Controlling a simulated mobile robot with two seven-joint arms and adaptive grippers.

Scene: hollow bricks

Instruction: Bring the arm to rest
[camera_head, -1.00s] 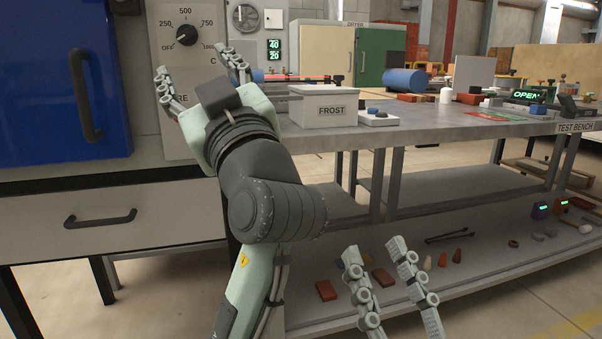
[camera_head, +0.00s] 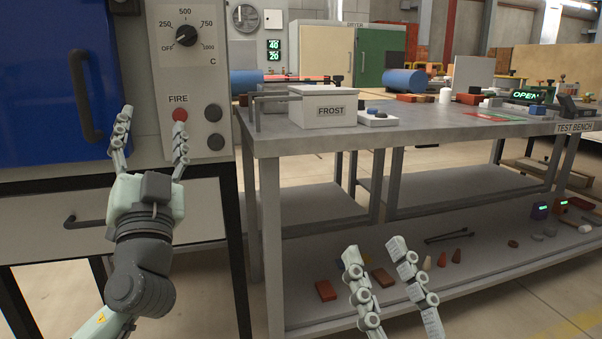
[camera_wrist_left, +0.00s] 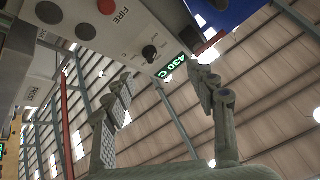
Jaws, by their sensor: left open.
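My left gripper (camera_head: 150,143) is open and empty in the head view, in front of the kiln-like cabinet, its fingers pointing up. Its right finger is near the red FIRE button (camera_head: 180,114), overlapping the panel in the picture; I cannot tell whether it touches. In the left wrist view the left gripper's two fingers (camera_wrist_left: 162,95) stand wide apart with nothing between them. The red button (camera_wrist_left: 106,6) and the dial show beyond them. My right gripper (camera_head: 374,257) shows at the bottom of the head view, its two fingers apart with nothing between them.
The blue door (camera_head: 40,80) with its dark handle is at the left, above a drawer (camera_head: 30,222). The test bench (camera_head: 420,125) carries the FROST box (camera_head: 323,106). Its lower shelf (camera_head: 470,285) holds several small pieces.

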